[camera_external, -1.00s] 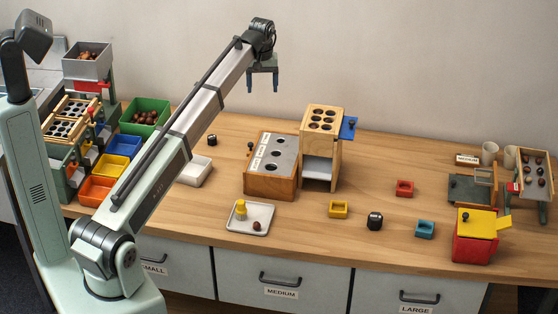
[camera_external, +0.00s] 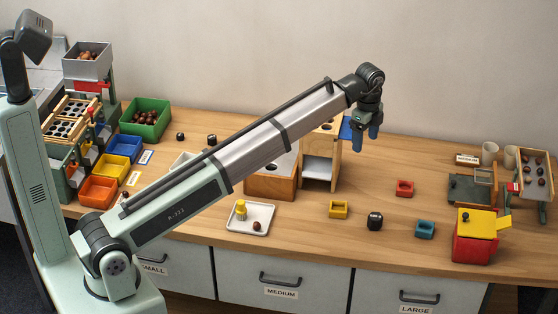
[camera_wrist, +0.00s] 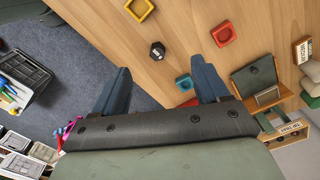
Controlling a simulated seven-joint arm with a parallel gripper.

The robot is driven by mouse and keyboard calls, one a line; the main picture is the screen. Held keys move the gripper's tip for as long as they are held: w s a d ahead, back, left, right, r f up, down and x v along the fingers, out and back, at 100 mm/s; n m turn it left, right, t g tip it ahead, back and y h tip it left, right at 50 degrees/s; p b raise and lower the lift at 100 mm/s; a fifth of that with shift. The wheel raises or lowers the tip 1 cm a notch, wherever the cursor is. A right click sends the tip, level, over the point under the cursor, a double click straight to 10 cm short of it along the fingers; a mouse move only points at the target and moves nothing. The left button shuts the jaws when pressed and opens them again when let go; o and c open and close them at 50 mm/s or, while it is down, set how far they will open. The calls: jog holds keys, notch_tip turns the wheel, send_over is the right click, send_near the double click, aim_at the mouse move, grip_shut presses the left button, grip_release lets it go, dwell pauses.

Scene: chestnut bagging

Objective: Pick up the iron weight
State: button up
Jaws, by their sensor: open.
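The iron weight, which I take to be the black faceted block (camera_external: 375,221) with a pale mark, stands on the table's front right part. In the wrist view the black block (camera_wrist: 157,49) shows between and beyond my fingertips. My gripper (camera_external: 365,138) is open and empty, high above the table and behind the block, with its fingers pointing down. Both blue fingers (camera_wrist: 162,72) are spread apart in the wrist view. Nothing hides the block.
Near the block are a yellow square dish (camera_external: 338,209), a red one (camera_external: 404,188) and a blue one (camera_external: 425,229). A red box (camera_external: 472,248) with a yellow lid stands to the right. A tray (camera_external: 233,226) holds a brass piece and a chestnut. A wooden stand (camera_external: 335,170) is partly behind my arm.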

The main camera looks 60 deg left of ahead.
jog(key=d+m, duration=0.5)
jog(key=d, duration=0.3)
send_over(376, 216)
jog(key=f, duration=1.9)
jog(key=shift+s+a+f, duration=0.1)
jog(key=shift+s+f, duration=0.25)
jog(key=shift+w+f, duration=0.15)
jog(key=shift+f, duration=1.15)
jog(key=shift+w+f, duration=0.15)
jog(key=shift+f, duration=1.15)
jog(key=shift+c, duration=0.4)
grip_shut()
